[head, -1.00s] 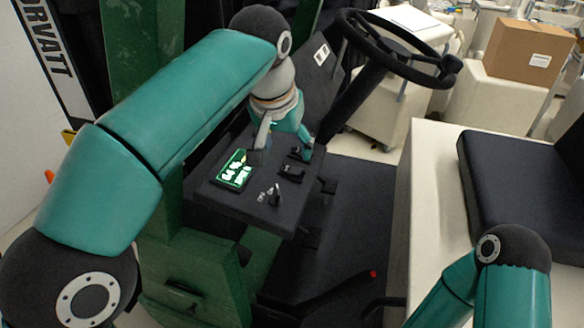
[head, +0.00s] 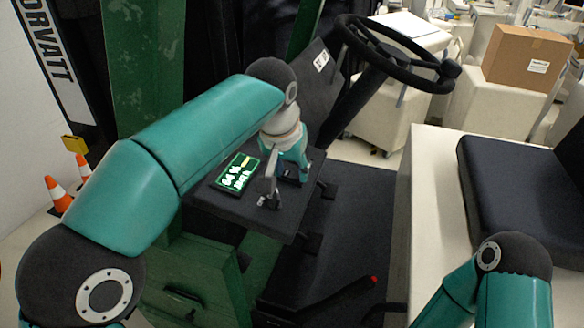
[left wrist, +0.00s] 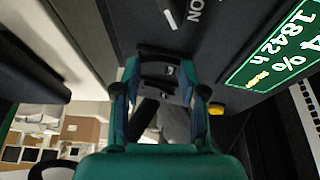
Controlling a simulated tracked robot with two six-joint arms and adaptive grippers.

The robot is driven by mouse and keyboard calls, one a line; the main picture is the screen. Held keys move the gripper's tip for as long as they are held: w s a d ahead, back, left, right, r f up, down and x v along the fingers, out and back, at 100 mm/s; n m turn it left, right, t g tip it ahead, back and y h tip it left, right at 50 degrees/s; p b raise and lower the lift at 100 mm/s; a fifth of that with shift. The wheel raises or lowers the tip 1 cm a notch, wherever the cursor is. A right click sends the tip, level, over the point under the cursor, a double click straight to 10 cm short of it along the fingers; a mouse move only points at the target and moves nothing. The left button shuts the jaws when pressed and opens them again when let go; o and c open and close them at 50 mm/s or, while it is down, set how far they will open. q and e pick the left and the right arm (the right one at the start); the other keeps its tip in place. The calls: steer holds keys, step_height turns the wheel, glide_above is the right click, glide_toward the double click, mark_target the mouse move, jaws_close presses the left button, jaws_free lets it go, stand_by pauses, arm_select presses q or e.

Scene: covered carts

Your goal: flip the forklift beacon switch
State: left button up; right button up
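The forklift's dark dash panel (head: 225,204) holds a lit green display and small black switches. One black switch (head: 291,175) shows partly between the fingers of my left gripper (head: 287,184) in the head view. In the left wrist view, the open left gripper (left wrist: 160,97) has a black switch block (left wrist: 158,71) with a small white mark between and just beyond its fingertips. I cannot read which switch is the beacon's, nor tell whether a finger touches it. My right arm shows at the lower right; its gripper is out of view.
The green display (head: 237,173) lies left of the gripper. A steering wheel (head: 395,55) stands beyond the panel, and a dark seat (head: 515,195) is at right. A red-tipped lever (head: 374,279) is below. Orange cones (head: 57,193) stand at far left.

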arm_select(q)
steer(key=c, duration=0.4)
steer(key=shift+s+d+r+y+p, duration=0.15)
steer(key=shift+d+y+p, duration=0.1)
steer(key=shift+y+p, duration=0.4)
steer(key=shift+d+m+t+y+p, duration=0.15)
steer(key=shift+m+t+y+p, duration=0.15)
steer(key=shift+t+y, duration=0.15)
steer(key=shift+d+f+t+y, duration=0.15)
steer(key=shift+f+t+y, duration=0.1)
steer(key=shift+y, duration=0.55)
steer(key=o, duration=1.1)
steer(key=shift+o, duration=0.2)
